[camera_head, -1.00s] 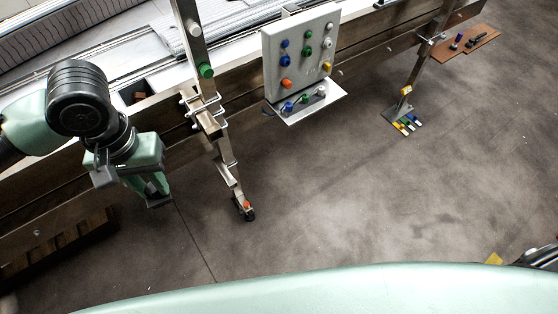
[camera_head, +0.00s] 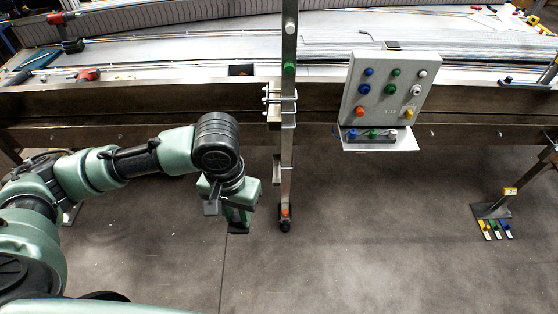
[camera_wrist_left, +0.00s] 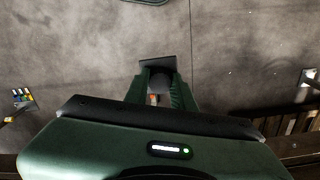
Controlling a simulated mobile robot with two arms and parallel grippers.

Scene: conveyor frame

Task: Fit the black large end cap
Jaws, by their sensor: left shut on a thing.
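My left gripper (camera_head: 238,222) hangs over the floor in front of the conveyor, pointing down. It is shut on a dark piece (camera_wrist_left: 160,80), which fits the black large end cap, between the fingers in the left wrist view. A dark, flat square shape (camera_wrist_left: 157,63) shows at the fingertips there; its details are too dark to tell. In the head view the fingers and arm mostly hide the piece. The gripper is to the left of an upright metal post (camera_head: 287,150), apart from it. My right gripper is in neither current view.
The conveyor frame's beam (camera_head: 130,104) runs across the back. A panel (camera_head: 388,90) with coloured knobs hangs on it to the right, above a small shelf (camera_head: 380,141). A foot plate (camera_head: 491,212) stands at the far right beside coloured tags. The floor between is clear.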

